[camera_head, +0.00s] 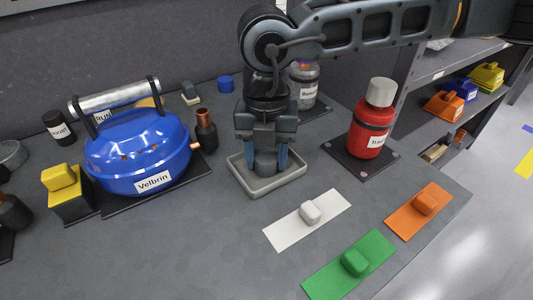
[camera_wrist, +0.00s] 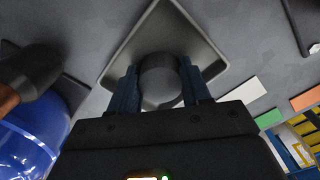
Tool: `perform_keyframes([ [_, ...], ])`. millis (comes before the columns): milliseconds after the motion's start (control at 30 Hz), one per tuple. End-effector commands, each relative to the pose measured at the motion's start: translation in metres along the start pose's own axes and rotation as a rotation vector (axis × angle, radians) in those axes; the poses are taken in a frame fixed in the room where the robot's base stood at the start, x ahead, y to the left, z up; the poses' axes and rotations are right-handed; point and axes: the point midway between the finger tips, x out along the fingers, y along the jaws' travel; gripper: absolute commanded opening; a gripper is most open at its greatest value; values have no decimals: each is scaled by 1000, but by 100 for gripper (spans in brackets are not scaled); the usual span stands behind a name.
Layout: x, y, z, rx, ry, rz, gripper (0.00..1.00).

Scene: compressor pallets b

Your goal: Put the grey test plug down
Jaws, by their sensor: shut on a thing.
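My gripper (camera_head: 265,165) points down over a shallow grey tray (camera_head: 284,183) in the head view. Its two blue fingers are shut on the grey test plug (camera_head: 265,163), a dark grey round piece. The wrist view shows the plug (camera_wrist: 160,80) between the fingers, with the tray's rim (camera_wrist: 205,45) around it. The plug is over or inside the tray; I cannot tell whether its bottom touches the tray floor.
A blue Velbrin compressor (camera_head: 137,152) stands left, with a dark copper-topped plug (camera_head: 206,135) beside it. A red bottle (camera_head: 370,130) stands right. White (camera_head: 290,230), green (camera_head: 335,275) and orange (camera_head: 410,217) plates with blocks lie in front. Bench is clear front left.

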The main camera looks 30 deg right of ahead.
Motion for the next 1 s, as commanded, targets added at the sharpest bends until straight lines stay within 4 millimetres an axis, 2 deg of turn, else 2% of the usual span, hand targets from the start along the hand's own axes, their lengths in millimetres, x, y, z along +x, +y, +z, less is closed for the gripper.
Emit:
perform_keyframes([
  [33,3,0,0,0,0,0,11],
  [67,2,0,0,0,0,0,48],
  [333,1,0,0,0,0,0,74],
  [567,1,0,0,0,0,0,74],
  [733,-8,0,0,0,-1,0,74],
  [1000,-61,0,1,1,-4,1,74],
])
